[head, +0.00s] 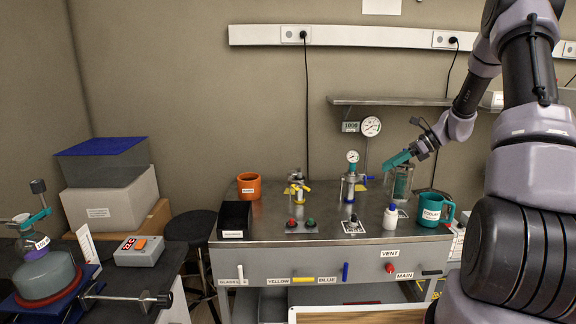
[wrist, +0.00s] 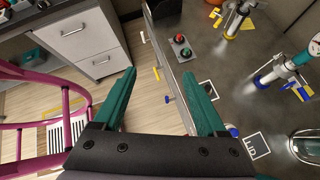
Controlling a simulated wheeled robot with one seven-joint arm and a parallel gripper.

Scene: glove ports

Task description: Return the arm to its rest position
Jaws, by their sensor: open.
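My arm (head: 530,130) rises at the right of the head view and bends over the metal bench (head: 330,224). My gripper (head: 398,159) is above the right part of the bench, its teal fingers pointing left and down. In the wrist view my gripper (wrist: 163,90) has its two teal fingers wide apart with nothing between them. Floor and the bench's front edge show beyond them. In the head view the gripper overlaps the top of a clear glass vessel (head: 402,183); I cannot tell whether they touch.
A wall shelf (head: 390,101) and round gauge (head: 371,126) are behind the gripper. A white bottle (head: 390,217), teal mug (head: 432,210) and valve fittings (head: 352,187) stand on the bench. In the wrist view, a magenta frame (wrist: 40,125) is at left and white drawers (wrist: 80,40) at upper left.

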